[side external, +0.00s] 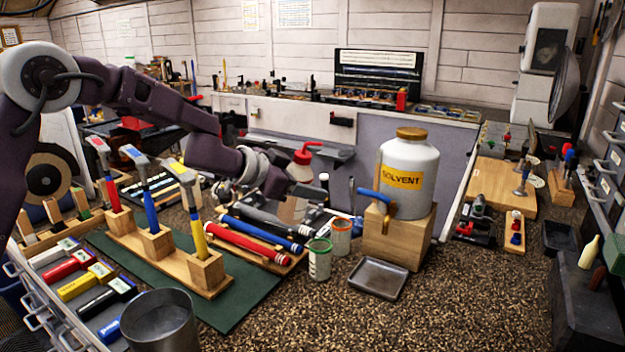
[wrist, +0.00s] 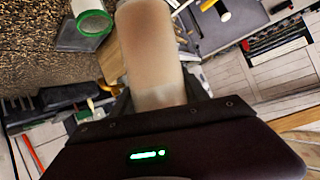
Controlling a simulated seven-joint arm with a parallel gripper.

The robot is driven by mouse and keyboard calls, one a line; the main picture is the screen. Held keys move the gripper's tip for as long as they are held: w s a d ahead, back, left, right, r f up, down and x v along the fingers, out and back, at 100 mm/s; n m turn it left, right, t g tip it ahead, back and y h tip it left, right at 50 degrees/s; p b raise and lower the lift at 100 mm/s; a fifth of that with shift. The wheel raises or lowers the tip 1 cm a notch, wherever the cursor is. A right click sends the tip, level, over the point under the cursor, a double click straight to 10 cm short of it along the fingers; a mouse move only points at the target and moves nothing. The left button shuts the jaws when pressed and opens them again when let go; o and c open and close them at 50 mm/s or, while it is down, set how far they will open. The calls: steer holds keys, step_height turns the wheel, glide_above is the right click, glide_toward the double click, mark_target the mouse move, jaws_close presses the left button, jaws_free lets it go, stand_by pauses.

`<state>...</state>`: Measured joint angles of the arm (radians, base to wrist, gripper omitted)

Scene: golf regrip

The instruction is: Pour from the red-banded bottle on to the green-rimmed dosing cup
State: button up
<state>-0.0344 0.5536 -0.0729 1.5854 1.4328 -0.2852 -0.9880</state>
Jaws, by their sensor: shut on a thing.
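My gripper (side external: 308,190) is shut on a pale, translucent bottle (side external: 291,209) with a red top and spout (side external: 303,156). The bottle stands close to upright, its red top above the jaws and its spout towards the right. The wrist view shows its beige body (wrist: 150,45) between the fingers; I cannot make out a band there. The green-rimmed dosing cup (side external: 319,260) stands on the bench, in front of and below the bottle, apart from it. Its green rim also shows in the wrist view (wrist: 94,23). The cup's inside is not clear.
An orange-rimmed cup (side external: 341,236) stands just behind the green-rimmed one. A solvent jug (side external: 409,172) on a wooden block (side external: 398,236) and a metal tray (side external: 379,278) are to the right. Golf grips (side external: 245,243) lie left.

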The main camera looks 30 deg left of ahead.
steer(key=a+m+y, duration=0.1)
steer(key=a+y, duration=0.1)
steer(key=shift+a+f+m, duration=0.3)
steer(key=shift+m, duration=0.1)
steer(key=shift+a+f+m+g+y, duration=0.15)
steer(key=shift+a+f+y, duration=0.1)
steer(key=shift+f, duration=0.35)
steer(key=shift+a+f+m+g+y, duration=0.15)
steer(key=shift+a+f, duration=0.05)
steer(key=shift+f, duration=0.4)
steer(key=shift+s+a+f, duration=0.1)
steer(key=shift+f, duration=0.75)
steer(key=shift+a+f+m+y, duration=0.3)
steer(key=shift+m+y, duration=0.1)
steer(key=shift+y, duration=0.1)
steer(key=shift+a+f+m+y, duration=0.15)
steer(key=shift+f+y, duration=0.05)
steer(key=shift+f, duration=0.35)
steer(key=shift+a+f+m+y, duration=0.15)
steer(key=shift+f+y, duration=0.05)
steer(key=shift+f, duration=0.35)
steer(key=shift+a+r+m+y, duration=0.15)
steer(key=shift+a+m+y, duration=0.5)
steer(key=shift+y, duration=0.25)
steer(key=shift+r+m, duration=0.1)
steer(key=shift+m, duration=0.15)
steer(key=shift+y, duration=0.4)
